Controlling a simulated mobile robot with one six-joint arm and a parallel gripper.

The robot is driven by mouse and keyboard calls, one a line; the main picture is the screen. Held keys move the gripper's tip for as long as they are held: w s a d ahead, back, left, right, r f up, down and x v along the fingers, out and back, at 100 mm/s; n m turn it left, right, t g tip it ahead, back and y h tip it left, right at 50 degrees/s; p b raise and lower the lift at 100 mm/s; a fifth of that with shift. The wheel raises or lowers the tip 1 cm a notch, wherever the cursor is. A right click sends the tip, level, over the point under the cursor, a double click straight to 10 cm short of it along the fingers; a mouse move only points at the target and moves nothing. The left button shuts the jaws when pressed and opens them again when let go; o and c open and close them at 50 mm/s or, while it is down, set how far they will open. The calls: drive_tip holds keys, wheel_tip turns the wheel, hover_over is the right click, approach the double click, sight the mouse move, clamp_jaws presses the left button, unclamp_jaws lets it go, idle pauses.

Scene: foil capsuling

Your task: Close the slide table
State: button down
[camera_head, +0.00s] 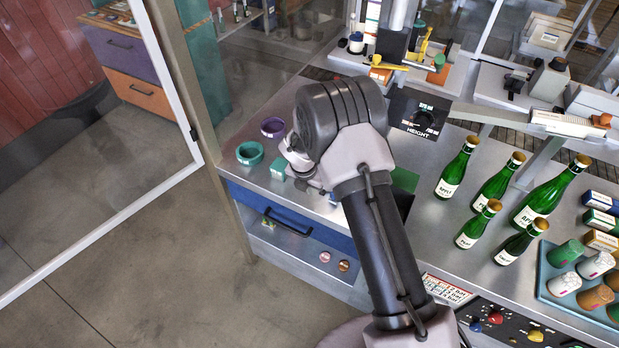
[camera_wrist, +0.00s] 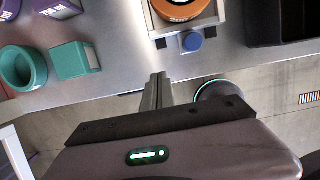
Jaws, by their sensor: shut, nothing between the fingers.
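The slide table (camera_wrist: 212,22) is a pale plate between dark rails at the top of the wrist view, near the worktop's front edge. It carries an orange round piece (camera_wrist: 180,8) and has a blue knob (camera_wrist: 193,42) at its front. My gripper (camera_wrist: 158,78) is shut and empty, its fingertips just below and left of the knob in the wrist view, with a visible gap to it. In the head view my own arm hides the gripper and most of the slide table.
Teal (camera_head: 250,153) and purple (camera_head: 272,127) rings and a teal box (camera_wrist: 74,60) stand left of the slide table. A dark bin (camera_wrist: 280,22) is to its right. Green bottles (camera_head: 493,184) and a blue tray (camera_head: 556,285) stand further right. A blue drawer (camera_head: 262,205) is below the worktop.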

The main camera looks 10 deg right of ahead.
drive_tip(key=x, duration=0.4)
drive_tip(key=w+d, duration=0.2)
drive_tip(key=w, duration=0.1)
drive_tip(key=shift+w+d+f, duration=0.15)
drive_tip(key=shift+w+d, duration=0.1)
drive_tip(key=shift+w, duration=0.05)
